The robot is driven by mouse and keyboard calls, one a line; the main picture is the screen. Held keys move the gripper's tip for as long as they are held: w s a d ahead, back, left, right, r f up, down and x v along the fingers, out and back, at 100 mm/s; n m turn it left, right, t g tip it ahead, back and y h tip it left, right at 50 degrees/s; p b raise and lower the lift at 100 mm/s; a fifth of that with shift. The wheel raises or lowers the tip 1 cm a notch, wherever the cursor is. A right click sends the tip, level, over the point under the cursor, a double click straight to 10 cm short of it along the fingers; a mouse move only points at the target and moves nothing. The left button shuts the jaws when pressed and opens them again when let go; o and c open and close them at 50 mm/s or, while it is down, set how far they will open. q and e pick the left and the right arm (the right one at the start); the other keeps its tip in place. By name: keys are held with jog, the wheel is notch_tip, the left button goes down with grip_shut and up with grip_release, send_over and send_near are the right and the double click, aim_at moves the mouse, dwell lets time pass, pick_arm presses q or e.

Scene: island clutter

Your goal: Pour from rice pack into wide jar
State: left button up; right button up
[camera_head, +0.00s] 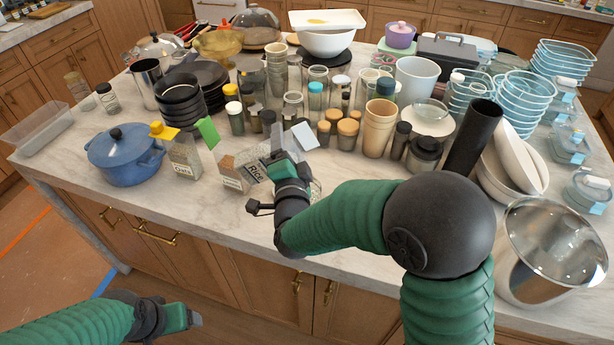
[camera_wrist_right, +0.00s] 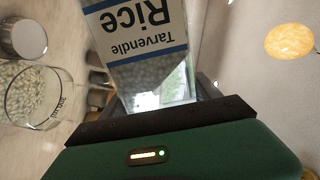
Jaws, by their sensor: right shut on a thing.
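My right gripper (camera_head: 278,172) is shut on the rice pack, low over the counter's front part. The rice pack (camera_wrist_right: 140,45) shows a white and blue "Rice" label, upside down in the wrist view, with a see-through lower part. In the head view the pack (camera_head: 256,171) is tilted and partly hidden by the gripper. A clear glass jar (camera_wrist_right: 32,92), seemingly the wide jar, shows in the wrist view with pale grains inside, beside the pack. In the head view it is mostly hidden behind my right gripper. My left gripper (camera_head: 188,318) is low at the left, off the counter; its jaws are unclear.
An oats pack (camera_head: 184,158) with a yellow clip and a blue pot (camera_head: 124,154) stand to the left. Canisters (camera_head: 379,128), several small jars and a black cylinder (camera_head: 474,138) crowd behind and to the right. The counter's front edge (camera_head: 150,205) is mostly bare.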

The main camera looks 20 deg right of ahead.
dwell(0.4)
jog(key=shift+f+m+b, duration=0.5)
jog(key=shift+b, duration=0.35)
jog(key=shift+d+f+m+b, duration=0.2)
jog(key=shift+f+m+b, duration=0.15)
jog(key=shift+b, duration=0.35)
jog(key=shift+r, duration=0.15)
jog(key=shift+s+d+f+m+b, duration=0.1)
jog(key=shift+d+f+m+b, duration=0.1)
jog(key=shift+f+m+b, duration=1)
jog(key=shift+r+n+b, duration=0.25)
jog(key=shift+r+b, duration=0.1)
jog(key=shift+r, duration=0.05)
